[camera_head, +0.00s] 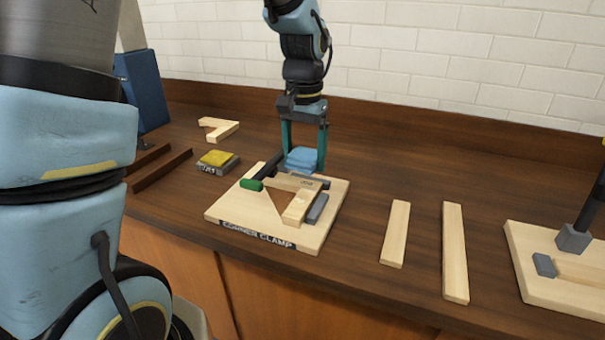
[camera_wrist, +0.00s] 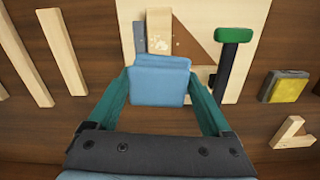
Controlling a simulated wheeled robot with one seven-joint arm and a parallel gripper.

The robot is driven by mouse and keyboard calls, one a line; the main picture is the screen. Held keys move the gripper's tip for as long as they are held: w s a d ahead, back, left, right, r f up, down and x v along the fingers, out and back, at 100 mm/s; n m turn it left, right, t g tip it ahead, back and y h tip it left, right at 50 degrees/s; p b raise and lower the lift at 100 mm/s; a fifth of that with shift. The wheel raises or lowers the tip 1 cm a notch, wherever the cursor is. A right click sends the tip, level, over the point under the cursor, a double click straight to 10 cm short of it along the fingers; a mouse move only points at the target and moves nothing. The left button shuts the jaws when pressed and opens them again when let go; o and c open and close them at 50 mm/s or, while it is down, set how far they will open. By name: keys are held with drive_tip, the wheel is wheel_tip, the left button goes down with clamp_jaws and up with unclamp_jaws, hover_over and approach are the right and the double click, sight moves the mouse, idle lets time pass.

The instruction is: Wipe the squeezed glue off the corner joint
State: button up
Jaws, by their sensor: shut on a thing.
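My gripper (camera_head: 305,150) is shut on a folded blue cloth (camera_head: 301,159), just above the far side of the corner clamp board (camera_head: 222,210). In the wrist view the cloth (camera_wrist: 159,82) sits between my two teal fingers (camera_wrist: 160,105). The light wooden pieces of the corner joint (camera_head: 297,206) lie on the board, with the clamp's green handle (camera_head: 251,185) at left. Small pale spots, perhaps glue, show on the wood (camera_wrist: 158,42) in the wrist view. The cloth appears apart from the joint, but I cannot tell the gap. It hides part of the board.
Two loose light strips (camera_head: 395,233) (camera_head: 455,252) lie to the right. Another fixture board (camera_head: 530,277) stands at far right. An L-shaped wooden piece (camera_head: 220,129) lies at back left.

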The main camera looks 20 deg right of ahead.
drive_tip(key=shift+r+p, duration=0.3)
drive_tip(key=shift+p, duration=0.75)
